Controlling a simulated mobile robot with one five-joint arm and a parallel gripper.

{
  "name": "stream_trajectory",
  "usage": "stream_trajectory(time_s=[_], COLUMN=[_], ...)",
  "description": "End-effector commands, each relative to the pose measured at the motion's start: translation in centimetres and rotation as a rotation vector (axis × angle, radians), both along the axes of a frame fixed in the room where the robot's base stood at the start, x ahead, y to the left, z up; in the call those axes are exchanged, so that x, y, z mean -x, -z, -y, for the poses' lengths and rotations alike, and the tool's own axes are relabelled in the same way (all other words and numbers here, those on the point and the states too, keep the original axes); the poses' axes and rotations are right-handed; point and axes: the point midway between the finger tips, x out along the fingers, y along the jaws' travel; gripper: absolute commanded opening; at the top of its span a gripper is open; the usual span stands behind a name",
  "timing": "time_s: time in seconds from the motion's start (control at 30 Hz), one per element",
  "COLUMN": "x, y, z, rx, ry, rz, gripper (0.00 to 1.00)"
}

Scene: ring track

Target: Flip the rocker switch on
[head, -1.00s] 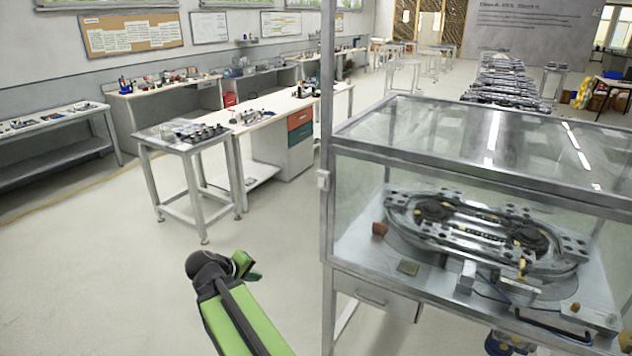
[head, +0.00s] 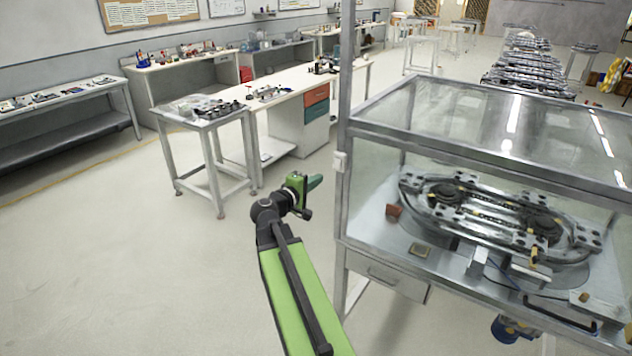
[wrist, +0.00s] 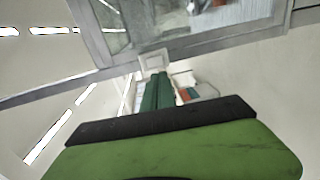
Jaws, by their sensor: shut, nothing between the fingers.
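A small white rocker switch (head: 340,162) is fixed to the grey metal corner post of the glass case. Its on or off position is too small to tell. My gripper (head: 316,182), with dark green fingers, is shut and empty. In the head view it is just left of the post and slightly lower than the switch. In the wrist view the shut fingers (wrist: 157,88) point at the white switch box (wrist: 153,60), which shows just beyond their tips. I cannot tell whether they touch it.
The glass case (head: 480,130) with a ring track (head: 490,215) inside fills the right. Its metal frame edges and drawer (head: 388,276) are close to my arm. A small table (head: 207,130) and workbenches stand to the left. The floor between is clear.

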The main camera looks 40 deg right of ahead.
Motion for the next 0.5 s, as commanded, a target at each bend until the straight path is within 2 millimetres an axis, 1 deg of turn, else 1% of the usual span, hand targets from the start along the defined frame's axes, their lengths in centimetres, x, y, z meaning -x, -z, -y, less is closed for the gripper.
stream_trajectory(time_s=[0.03, 0.1, 0.3, 0.4, 0.5], x=[-0.5, -0.9, -1.8, -2.2, -2.3], y=[0.3, 0.5, 1.0, 1.1, 1.2], z=[1.3, 2.8, 6.7, 8.1, 9.0], rx=[0.0, 0.0, 0.0, -0.001, -0.001], ry=[0.002, 0.002, 0.001, -0.001, 0.0], rz=[0.0, 0.0, 0.0, 0.0, 0.0], gripper=[0.0, 0.0, 0.0, 0.0, 0.0])
